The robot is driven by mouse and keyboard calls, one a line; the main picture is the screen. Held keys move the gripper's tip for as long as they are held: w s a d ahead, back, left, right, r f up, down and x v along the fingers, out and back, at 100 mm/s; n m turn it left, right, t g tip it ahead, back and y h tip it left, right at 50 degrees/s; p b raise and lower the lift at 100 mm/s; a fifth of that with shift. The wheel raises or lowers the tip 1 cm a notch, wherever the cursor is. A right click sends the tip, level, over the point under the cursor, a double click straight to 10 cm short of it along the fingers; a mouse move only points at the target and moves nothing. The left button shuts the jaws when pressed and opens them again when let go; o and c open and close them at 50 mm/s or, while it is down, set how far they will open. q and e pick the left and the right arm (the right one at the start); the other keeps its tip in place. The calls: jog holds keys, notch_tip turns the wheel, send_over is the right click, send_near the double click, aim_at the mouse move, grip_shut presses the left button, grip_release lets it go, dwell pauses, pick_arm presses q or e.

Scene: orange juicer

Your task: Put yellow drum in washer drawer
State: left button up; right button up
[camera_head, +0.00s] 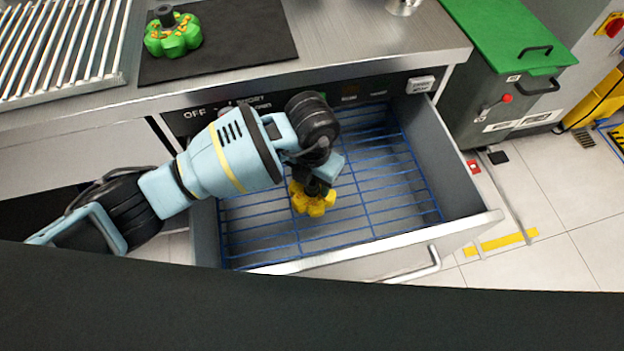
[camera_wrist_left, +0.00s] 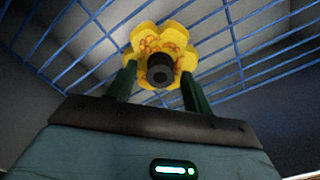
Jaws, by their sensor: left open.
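The yellow drum (camera_head: 313,199) is flower-shaped and sits inside the open washer drawer (camera_head: 467,226), on its blue wire rack. In the left wrist view the drum (camera_wrist_left: 152,42) faces me with its dark round stem (camera_wrist_left: 160,70) toward the camera. My left gripper (camera_head: 318,183) reaches down into the drawer right above the drum. In the left wrist view its two green fingers (camera_wrist_left: 158,88) are apart, one on each side of the stem, with visible gaps to it. My right gripper is in neither view.
A green drum (camera_head: 173,36) with a dark stem stands on a black mat (camera_head: 228,40) on the metal counter. A slatted metal rack (camera_head: 62,50) is at the counter's left. A grey bin with a green lid (camera_head: 510,38) stands right of the drawer. The drawer's right half is empty.

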aim_at(312, 183)
pick_arm(q)
notch_tip(312, 183, up, 11)
jog(key=shift+p, duration=0.45)
